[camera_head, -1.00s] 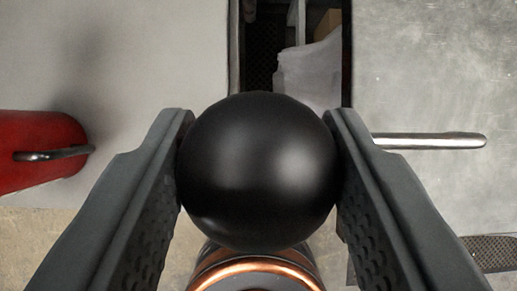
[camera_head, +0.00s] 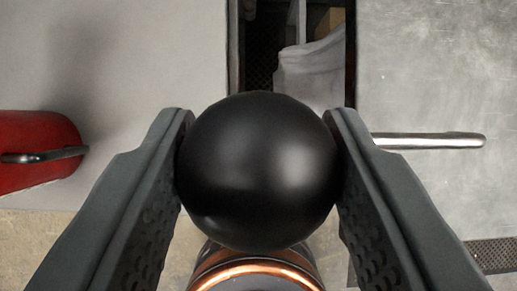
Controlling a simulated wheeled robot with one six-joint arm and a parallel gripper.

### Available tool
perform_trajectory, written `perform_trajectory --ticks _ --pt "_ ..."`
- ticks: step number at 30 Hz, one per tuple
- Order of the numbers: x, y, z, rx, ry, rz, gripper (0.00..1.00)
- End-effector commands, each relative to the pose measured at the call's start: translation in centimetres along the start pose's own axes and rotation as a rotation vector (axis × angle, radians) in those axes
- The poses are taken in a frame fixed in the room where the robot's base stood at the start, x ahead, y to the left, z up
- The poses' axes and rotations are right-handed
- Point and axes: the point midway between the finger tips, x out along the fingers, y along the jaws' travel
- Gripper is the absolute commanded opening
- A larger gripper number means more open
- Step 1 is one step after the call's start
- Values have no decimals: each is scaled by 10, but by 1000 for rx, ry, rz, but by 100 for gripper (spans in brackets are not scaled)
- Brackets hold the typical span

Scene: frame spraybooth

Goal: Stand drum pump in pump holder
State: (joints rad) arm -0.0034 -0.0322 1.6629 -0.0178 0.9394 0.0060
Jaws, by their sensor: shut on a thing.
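My gripper (camera_head: 258,165) is shut on a round black knob that tops the drum pump (camera_head: 258,172). The ball sits between the two grey jaws in the middle of the view. Below it shows a dark body with a copper-coloured ring (camera_head: 258,271), cut off by the bottom edge. The rest of the pump is hidden under the ball or out of view. I cannot make out a pump holder.
A red rounded thing with a metal handle (camera_head: 40,135) is at the left. A pale grey panel fills the upper left. A grey surface (camera_head: 430,70) with a metal bar handle (camera_head: 430,140) is at the right. A dark gap between them holds a pale cloth-like thing (camera_head: 312,75).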

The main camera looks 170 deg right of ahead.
Motion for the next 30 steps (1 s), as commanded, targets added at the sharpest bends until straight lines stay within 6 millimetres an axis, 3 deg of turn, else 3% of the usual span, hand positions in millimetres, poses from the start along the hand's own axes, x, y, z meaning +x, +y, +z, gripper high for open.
perform_trajectory --ticks 17,18,21,22,30 --pt "4 0 3 0 3 0 0" --pt "4 0 3 0 3 0 44" --pt "5 0 3 0 2 0 64" --pt "5 0 4 0 2 0 68" --pt "7 0 5 0 -4 0 68"
